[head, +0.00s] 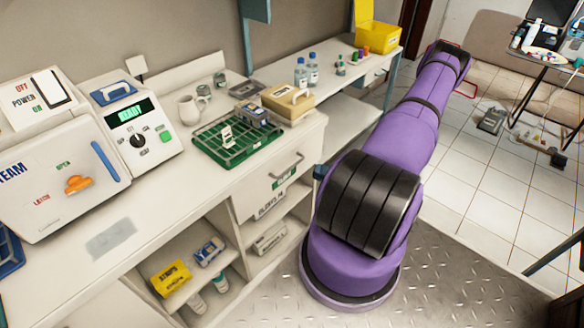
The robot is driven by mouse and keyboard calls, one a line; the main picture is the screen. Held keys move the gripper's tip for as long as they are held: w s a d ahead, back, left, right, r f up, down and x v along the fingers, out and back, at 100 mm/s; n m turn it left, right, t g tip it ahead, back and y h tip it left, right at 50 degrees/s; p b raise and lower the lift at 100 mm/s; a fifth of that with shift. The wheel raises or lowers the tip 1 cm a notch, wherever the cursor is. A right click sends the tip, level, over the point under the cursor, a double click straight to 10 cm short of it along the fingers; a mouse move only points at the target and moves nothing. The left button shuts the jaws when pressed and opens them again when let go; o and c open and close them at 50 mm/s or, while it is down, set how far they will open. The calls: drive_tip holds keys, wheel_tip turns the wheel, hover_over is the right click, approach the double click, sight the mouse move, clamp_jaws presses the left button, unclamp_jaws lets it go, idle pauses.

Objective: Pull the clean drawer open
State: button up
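The drawer (262,188) is in the white cabinet under the counter, left of my arm. It has a grey bar handle (287,165) and a small green label (284,180) whose text is too small to read surely. Its front looks flush with the cabinet, so it appears shut. My purple arm rises beside the cabinet and stretches away to the upper right, apart from the handle. My gripper does not show; the far end of the arm hides or leads away from it.
The counter holds a green rack (237,140), a tan box (288,101), a mug (188,109) and a control box reading READY (137,125). Open shelves with a yellow box (170,278) lie below.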

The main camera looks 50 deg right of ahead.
sight(292, 166)
drive_tip(key=w+a, duration=0.1)
drive_tip(key=w, duration=0.2)
drive_tip(key=w+a+m+h, duration=0.1)
drive_tip(key=w, duration=0.2)
drive_tip(key=w+a+m+t, duration=0.1)
drive_tip(key=w+a, duration=0.1)
drive_tip(key=w, duration=0.1)
drive_tip(key=shift+f+h, duration=0.15)
drive_tip(key=shift+h, duration=0.25)
drive_tip(key=shift+c, duration=0.3)
clamp_jaws()
